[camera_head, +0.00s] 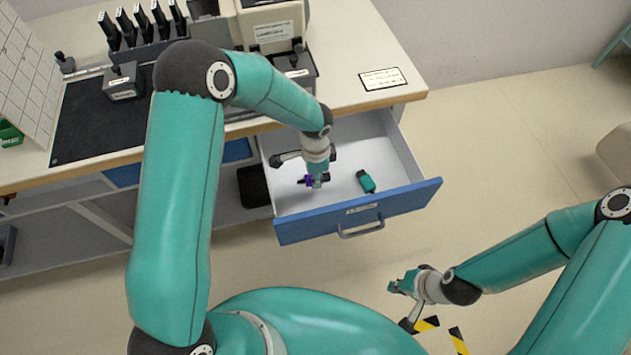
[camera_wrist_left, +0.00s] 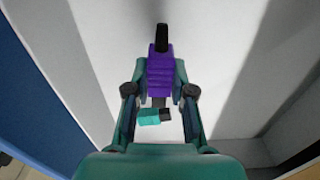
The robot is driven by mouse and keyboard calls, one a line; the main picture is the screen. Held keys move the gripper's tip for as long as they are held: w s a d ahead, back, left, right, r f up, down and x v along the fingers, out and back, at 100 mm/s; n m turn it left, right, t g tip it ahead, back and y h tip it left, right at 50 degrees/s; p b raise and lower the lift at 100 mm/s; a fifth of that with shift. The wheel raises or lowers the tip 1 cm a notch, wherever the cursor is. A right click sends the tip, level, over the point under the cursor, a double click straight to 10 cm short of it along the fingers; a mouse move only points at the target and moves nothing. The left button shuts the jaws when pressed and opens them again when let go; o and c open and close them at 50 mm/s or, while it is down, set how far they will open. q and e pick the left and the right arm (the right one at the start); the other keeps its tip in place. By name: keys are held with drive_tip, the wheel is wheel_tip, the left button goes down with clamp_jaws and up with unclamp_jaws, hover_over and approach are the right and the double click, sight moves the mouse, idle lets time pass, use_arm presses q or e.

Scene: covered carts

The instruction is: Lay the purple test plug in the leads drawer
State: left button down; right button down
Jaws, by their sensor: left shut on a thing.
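The purple test plug (camera_head: 306,181) is between the fingers of my left gripper (camera_head: 318,181), inside the open drawer's outline. In the left wrist view the purple plug (camera_wrist_left: 160,75) has a ribbed body and a black tip pointing away, and my left gripper (camera_wrist_left: 160,92) is shut on it. The blue-fronted drawer (camera_head: 300,230) is pulled out, with a white interior and a label too small to read. I cannot tell whether the plug touches its floor. My right gripper (camera_head: 401,287) is out over the floor, well away from the drawer; its finger opening is unclear.
A teal plug (camera_head: 366,181) lies in the drawer, right of my left gripper; it also shows in the left wrist view (camera_wrist_left: 149,117). The worktop (camera_head: 345,95) above carries black devices, a dark mat (camera_head: 95,130) and a label card (camera_head: 383,79). The drawer's right part is clear.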

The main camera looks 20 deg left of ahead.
sight(316, 190)
use_arm(q)
drive_tip(key=shift+f, duration=2.5)
drive_tip(key=c, duration=1)
unclamp_jaws()
drive_tip(key=shift+r, duration=0.1)
drive_tip(key=shift+r, duration=0.25)
wheel_tip(316, 190, up, 12)
drive_tip(key=shift+b, duration=0.7)
